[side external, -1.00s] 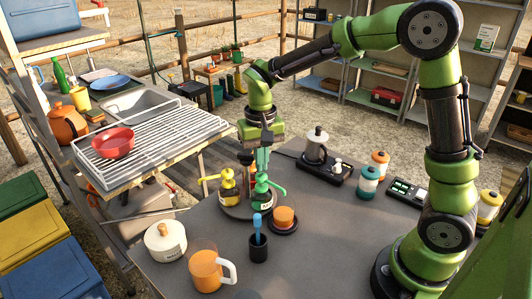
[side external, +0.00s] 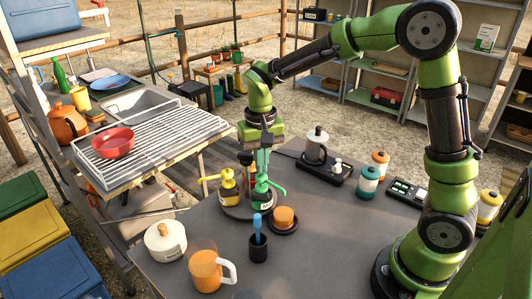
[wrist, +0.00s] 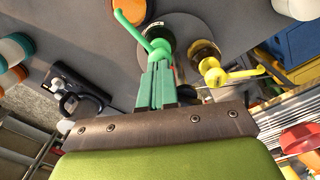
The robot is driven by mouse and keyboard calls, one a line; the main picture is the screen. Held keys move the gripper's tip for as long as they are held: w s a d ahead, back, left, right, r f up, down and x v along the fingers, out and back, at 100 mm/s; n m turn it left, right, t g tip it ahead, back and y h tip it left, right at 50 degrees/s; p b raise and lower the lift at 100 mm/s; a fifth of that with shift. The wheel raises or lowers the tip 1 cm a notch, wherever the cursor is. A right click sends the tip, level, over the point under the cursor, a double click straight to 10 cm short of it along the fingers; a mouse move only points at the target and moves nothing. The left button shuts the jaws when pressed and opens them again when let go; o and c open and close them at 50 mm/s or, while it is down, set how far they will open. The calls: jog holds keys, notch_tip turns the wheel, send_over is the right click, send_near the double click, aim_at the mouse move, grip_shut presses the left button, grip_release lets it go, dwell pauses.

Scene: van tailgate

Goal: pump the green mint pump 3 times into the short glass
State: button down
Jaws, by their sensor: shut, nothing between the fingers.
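The green mint pump (side external: 262,199) is a dark bottle with a green collar and spout, standing upright on a round grey tray (side external: 236,211). In the wrist view its green head (wrist: 158,40) lies just past my fingertips, the spout pointing up and left. My gripper (side external: 262,172) is shut and empty, pointing down directly over the pump head; it looks in contact, but the fingers hide the top. A short orange round vessel (side external: 284,215) sits on a dark coaster below the spout side; I cannot tell if it is the short glass.
A yellow pump bottle (side external: 228,187) stands close left on the same tray. A dark cup with a blue brush (side external: 258,246), a large orange mug (side external: 206,270) and a white lidded pot (side external: 165,241) stand nearer the front. A coffee pot (side external: 316,146) is behind.

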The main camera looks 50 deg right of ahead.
jog(key=shift+f, duration=1.35)
jog(key=shift+r, duration=1.55)
jog(key=shift+f, duration=0.15)
jog(key=shift+f, duration=1.35)
jog(key=shift+r, duration=1.45)
jog(key=shift+f, duration=0.1)
